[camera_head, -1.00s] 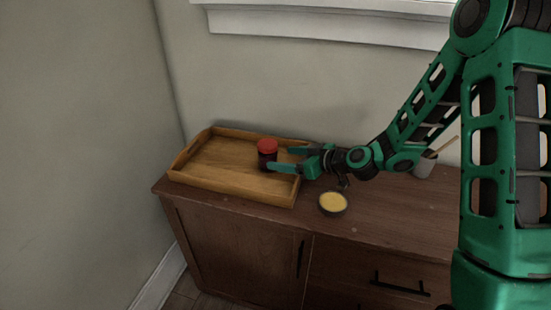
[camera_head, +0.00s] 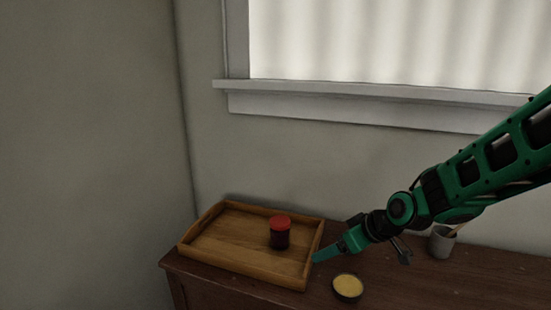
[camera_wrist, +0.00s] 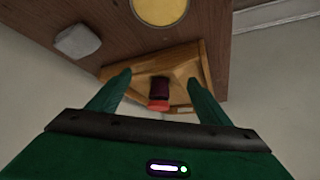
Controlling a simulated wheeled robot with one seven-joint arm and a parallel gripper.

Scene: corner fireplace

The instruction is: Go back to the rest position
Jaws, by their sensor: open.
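My gripper (camera_head: 331,250) is open and empty, just right of the wooden tray's right wall in the head view. In the wrist view its two fingers (camera_wrist: 157,88) stand apart, with the tray beyond them. A dark jar with a red lid (camera_head: 280,232) stands upright inside the wooden tray (camera_head: 218,263), toward its right side. The jar also shows in the wrist view (camera_wrist: 159,90), between the fingers in the picture but away from them. My arm reaches in from the right edge of the head view.
The tray sits on a brown wooden cabinet (camera_head: 420,290). A round dark tin with a yellow top (camera_head: 348,287) lies in front of my gripper. A grey cup (camera_head: 441,243) with sticks stands at the right, behind my arm. Walls and a window sill (camera_head: 370,107) are behind.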

